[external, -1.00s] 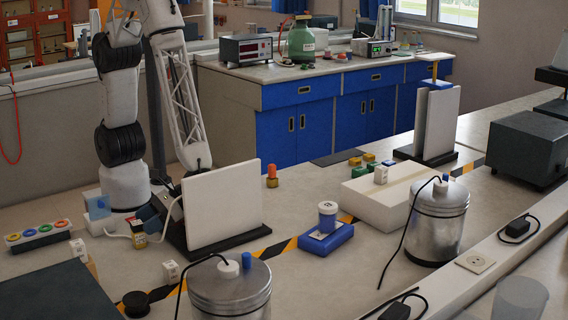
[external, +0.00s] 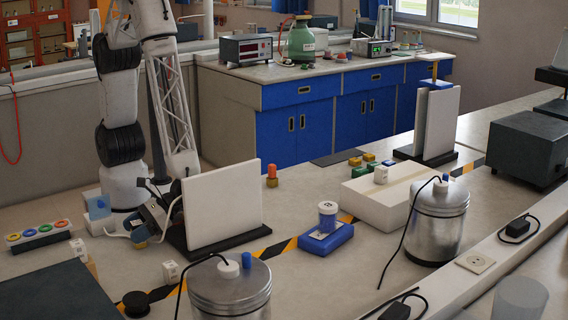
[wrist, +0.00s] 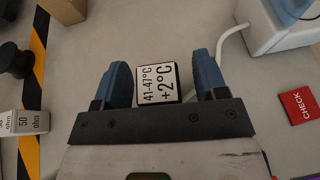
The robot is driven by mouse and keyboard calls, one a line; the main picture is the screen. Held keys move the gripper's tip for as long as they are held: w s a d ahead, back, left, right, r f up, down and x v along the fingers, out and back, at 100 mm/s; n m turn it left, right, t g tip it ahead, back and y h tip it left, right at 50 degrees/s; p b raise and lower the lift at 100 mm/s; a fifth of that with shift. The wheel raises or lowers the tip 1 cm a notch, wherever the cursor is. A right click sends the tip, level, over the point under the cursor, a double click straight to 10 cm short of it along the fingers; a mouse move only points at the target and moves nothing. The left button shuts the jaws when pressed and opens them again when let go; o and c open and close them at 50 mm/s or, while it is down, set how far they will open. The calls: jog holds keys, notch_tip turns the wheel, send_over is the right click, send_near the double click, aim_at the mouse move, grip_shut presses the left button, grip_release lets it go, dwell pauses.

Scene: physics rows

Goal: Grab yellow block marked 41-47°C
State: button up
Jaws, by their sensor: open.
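The block marked 41-47°C (wrist: 157,83) shows its white label face in the wrist view, with "41-47°C" and "+2°C" in black print. It lies between the two blue fingers of my gripper (wrist: 164,82), with a gap on each side, the smaller on the left. The fingers are open. In the external view my gripper (external: 148,224) is low over the table, left of the white upright panel.
The white panel on a black base (external: 222,208) stands just right of my gripper. A white cable (wrist: 232,40) runs close to the right finger in the wrist view. A small white block marked 50 ohm (wrist: 32,122) and a red CHECK tile (wrist: 299,105) lie to the sides.

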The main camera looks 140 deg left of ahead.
aim_at(134, 222)
jog(key=c, duration=1)
jog(key=shift+c, duration=0.2)
jog(key=shift+r, duration=0.15)
jog(key=shift+r, duration=0.95)
jog(key=shift+s+a+r, duration=0.1)
jog(key=shift+s+r, duration=0.15)
jog(key=shift+r, duration=0.5)
jog(key=s+a+r, duration=0.1)
jog(key=s+a, duration=0.3)
jog(key=s, duration=1)
jog(key=shift+s+a+r, duration=0.15)
jog(key=shift+s+r, duration=0.05)
jog(key=shift+s, duration=0.2)
